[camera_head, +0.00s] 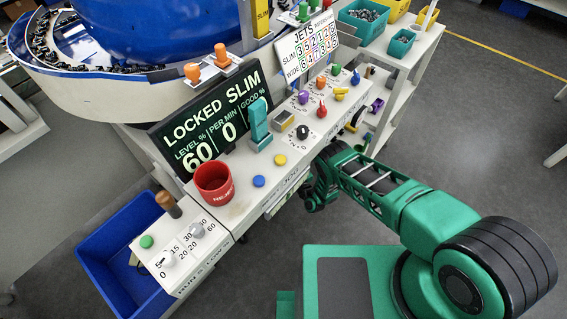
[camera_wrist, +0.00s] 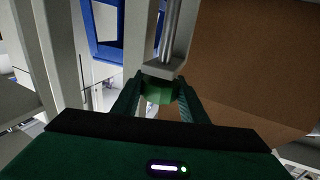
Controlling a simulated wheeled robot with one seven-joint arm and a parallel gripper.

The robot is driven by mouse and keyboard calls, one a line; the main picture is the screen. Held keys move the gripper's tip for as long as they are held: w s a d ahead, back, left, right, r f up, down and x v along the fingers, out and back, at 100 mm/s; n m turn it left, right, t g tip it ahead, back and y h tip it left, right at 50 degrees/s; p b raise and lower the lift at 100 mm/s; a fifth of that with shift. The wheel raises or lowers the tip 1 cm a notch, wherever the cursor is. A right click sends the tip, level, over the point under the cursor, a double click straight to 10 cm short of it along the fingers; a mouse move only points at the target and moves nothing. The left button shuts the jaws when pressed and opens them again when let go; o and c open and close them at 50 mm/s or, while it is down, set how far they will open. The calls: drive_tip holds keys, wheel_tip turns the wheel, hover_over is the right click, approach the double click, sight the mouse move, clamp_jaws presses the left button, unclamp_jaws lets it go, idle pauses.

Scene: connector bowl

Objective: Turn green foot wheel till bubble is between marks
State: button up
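The green foot wheel (camera_wrist: 159,95) sits at the lower end of a grey post with a metal rod, in the middle of the wrist view. My gripper (camera_wrist: 160,88) has one finger on each side of the wheel, and both fingertips appear to touch it, with no clear gap. In the head view my arm reaches down beside the front of the bench; the wheel and fingertips are hidden there. A small yellowish window in a grey frame (camera_head: 284,119) on the bench top may be the level; its bubble and marks are too small to read.
A blue bin (camera_head: 112,262) stands at the lower left. In the wrist view a large brown surface (camera_wrist: 250,60) lies to the right of the post. Grey floor is open at right.

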drive_tip(key=shift+d+m+t+h, duration=0.1)
drive_tip(key=shift+m+t+h, duration=0.5)
drive_tip(key=shift+m+h, duration=0.6)
drive_tip(key=shift+d+m+t+h, duration=0.1)
drive_tip(key=shift+m+t+h, duration=0.55)
drive_tip(key=shift+h, duration=0.95)
drive_tip(key=shift+m+h, duration=0.45)
drive_tip(key=shift+h, duration=0.15)
drive_tip(key=o, duration=1)
drive_tip(key=shift+o, duration=0.2)
drive_tip(key=shift+a, duration=0.1)
drive_tip(key=shift+s, duration=0.45)
drive_tip(key=s+d, duration=0.2)
drive_tip(key=s, duration=0.7)
drive_tip(key=shift+s, duration=0.3)
